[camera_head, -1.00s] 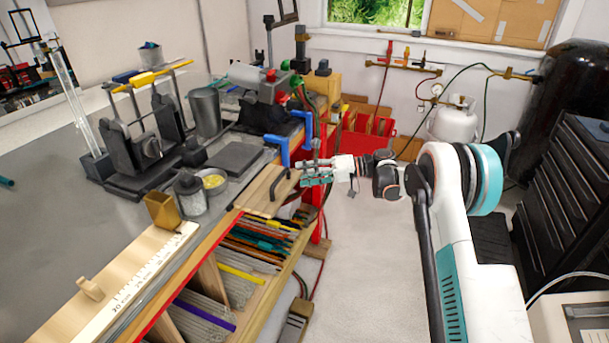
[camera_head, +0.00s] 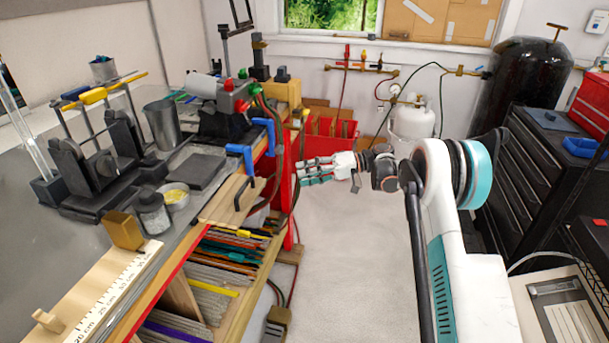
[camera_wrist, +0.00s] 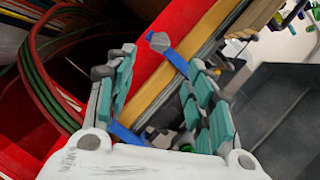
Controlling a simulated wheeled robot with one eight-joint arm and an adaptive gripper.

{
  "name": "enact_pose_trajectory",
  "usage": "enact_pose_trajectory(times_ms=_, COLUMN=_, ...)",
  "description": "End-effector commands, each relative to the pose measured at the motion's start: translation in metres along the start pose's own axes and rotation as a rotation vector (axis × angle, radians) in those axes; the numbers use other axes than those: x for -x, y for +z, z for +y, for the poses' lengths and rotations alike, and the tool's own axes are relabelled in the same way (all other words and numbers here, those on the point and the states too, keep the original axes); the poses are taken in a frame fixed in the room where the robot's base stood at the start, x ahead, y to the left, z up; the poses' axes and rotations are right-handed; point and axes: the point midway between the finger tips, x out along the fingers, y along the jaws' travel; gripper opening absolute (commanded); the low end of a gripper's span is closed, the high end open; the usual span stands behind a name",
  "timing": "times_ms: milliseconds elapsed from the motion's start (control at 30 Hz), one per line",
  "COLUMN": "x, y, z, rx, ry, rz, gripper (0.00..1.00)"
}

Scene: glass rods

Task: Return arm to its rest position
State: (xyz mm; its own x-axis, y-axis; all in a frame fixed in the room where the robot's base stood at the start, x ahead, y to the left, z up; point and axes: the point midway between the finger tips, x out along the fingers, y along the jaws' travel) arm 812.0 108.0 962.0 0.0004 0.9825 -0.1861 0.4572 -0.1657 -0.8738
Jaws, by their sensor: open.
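My arm (camera_head: 459,270) reaches out from the right side of the head view and bends left. My gripper (camera_head: 312,171) points left toward the workbench (camera_head: 160,260), in the open space beside its right edge. In the wrist view my gripper (camera_wrist: 160,95) has its two teal-padded fingers spread apart with nothing held between them. Beyond the fingers the wrist view shows the bench's red and wooden edge and a blue clamp (camera_wrist: 172,60). The exact gap between the fingertips and the bench is hard to tell.
Blue clamps (camera_head: 240,158) grip the bench edge near my gripper. Shelves below hold several glass rods (camera_head: 215,275). Green and red hoses (camera_wrist: 45,100) hang close by. A black drawer cabinet (camera_head: 535,170) stands right. The floor (camera_head: 330,260) between is clear.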

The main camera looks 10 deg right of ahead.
Motion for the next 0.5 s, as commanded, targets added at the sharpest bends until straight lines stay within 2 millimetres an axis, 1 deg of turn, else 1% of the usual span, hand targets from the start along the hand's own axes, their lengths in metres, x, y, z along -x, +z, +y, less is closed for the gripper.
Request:
enact_pose_trajectory(times_ms=133, x=0.000, y=-0.001, z=-0.003, rx=-0.003, ry=0.007, rz=0.000, gripper=0.49)
enact_pose_trajectory(times_ms=233, x=-0.001, y=-0.004, z=-0.015, rx=-0.017, ry=0.037, rz=-0.003, gripper=0.49)
enact_pose_trajectory(times_ms=367, x=-0.001, y=-0.007, z=-0.042, rx=-0.050, ry=0.117, rz=-0.009, gripper=0.49)
enact_pose_trajectory(times_ms=500, x=0.000, y=-0.005, z=-0.075, rx=-0.089, ry=0.225, rz=-0.011, gripper=0.49)
